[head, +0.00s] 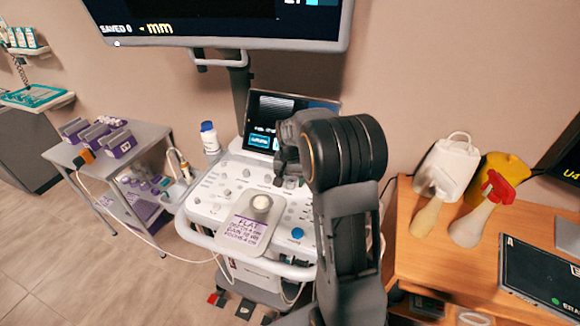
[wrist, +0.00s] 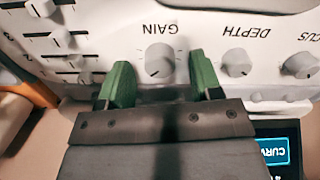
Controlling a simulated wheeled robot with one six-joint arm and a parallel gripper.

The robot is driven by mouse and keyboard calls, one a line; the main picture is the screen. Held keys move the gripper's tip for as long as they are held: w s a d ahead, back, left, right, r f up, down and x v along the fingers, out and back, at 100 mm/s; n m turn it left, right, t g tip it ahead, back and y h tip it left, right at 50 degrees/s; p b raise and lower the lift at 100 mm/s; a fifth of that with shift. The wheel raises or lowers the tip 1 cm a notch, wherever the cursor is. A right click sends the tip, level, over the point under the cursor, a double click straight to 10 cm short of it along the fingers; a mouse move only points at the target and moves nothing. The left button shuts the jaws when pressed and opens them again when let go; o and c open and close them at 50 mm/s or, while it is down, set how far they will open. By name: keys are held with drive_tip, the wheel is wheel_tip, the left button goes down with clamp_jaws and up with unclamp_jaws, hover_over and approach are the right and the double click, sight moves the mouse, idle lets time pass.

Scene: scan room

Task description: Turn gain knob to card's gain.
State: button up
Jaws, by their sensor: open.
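The gain knob (wrist: 159,60) is a pale grey knob under the label GAIN, which appears upside down in the wrist view. My gripper (wrist: 162,78) is open, with one green finger at each side of the knob's lower edge; a gap shows on both sides and it grips nothing. In the head view my gripper (head: 285,165) is over the upper part of the console (head: 215,190), and my arm hides the knob there. The card (head: 243,229) lies on the console's front, headed FLAT; its gain line is too small to read surely.
The depth knob (wrist: 236,62) is right of the gain knob in the wrist view, with sliders (wrist: 62,38) at left. A console screen (head: 262,115) stands behind my gripper. A white bottle (head: 209,138) stands at the console's left. A wooden desk (head: 440,255) is at right.

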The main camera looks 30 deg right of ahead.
sight(291, 192)
wheel_tip(291, 192, up, 13)
idle(0.4)
idle(0.4)
drive_tip(key=s+a+n+t+p, duration=0.1)
drive_tip(key=s+a+n, duration=0.2)
drive_tip(key=s, duration=0.7)
drive_tip(key=s+a+n+t+p, duration=0.2)
drive_tip(key=s+a+n, duration=0.2)
drive_tip(key=s+a, duration=0.3)
drive_tip(key=shift+s+a+t, duration=0.25)
drive_tip(key=shift+s+t, duration=0.05)
drive_tip(key=shift+s, duration=1.1)
